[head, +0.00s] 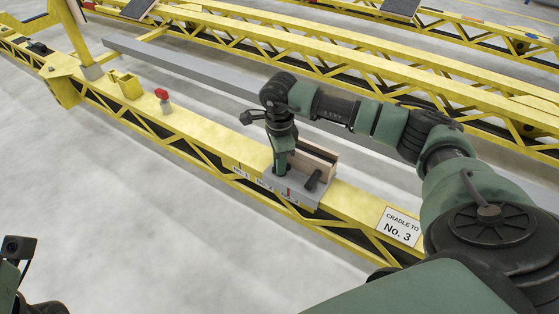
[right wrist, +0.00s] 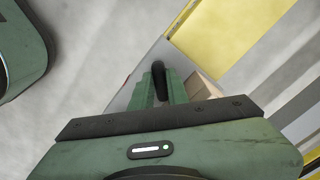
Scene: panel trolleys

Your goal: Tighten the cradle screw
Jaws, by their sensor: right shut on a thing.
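The grey cradle (head: 302,198) sits on the yellow beam, with a wooden-edged slotted block (head: 318,158) on it. Number labels run along its front side, and a red line shows near "No. 3". My right gripper (head: 281,168) points down at the cradle, in front of the block. In the right wrist view its fingers are shut on a black handle (right wrist: 158,75), which seems to be the cradle screw.
A sign (head: 399,226) on the beam reads "CRADLE TO No. 3". A red-topped part (head: 163,100) and a yellow bracket (head: 127,85) stand farther left along the beam. A long grey bar (head: 180,64) lies behind. More yellow trusses fill the back; the floor in front is clear.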

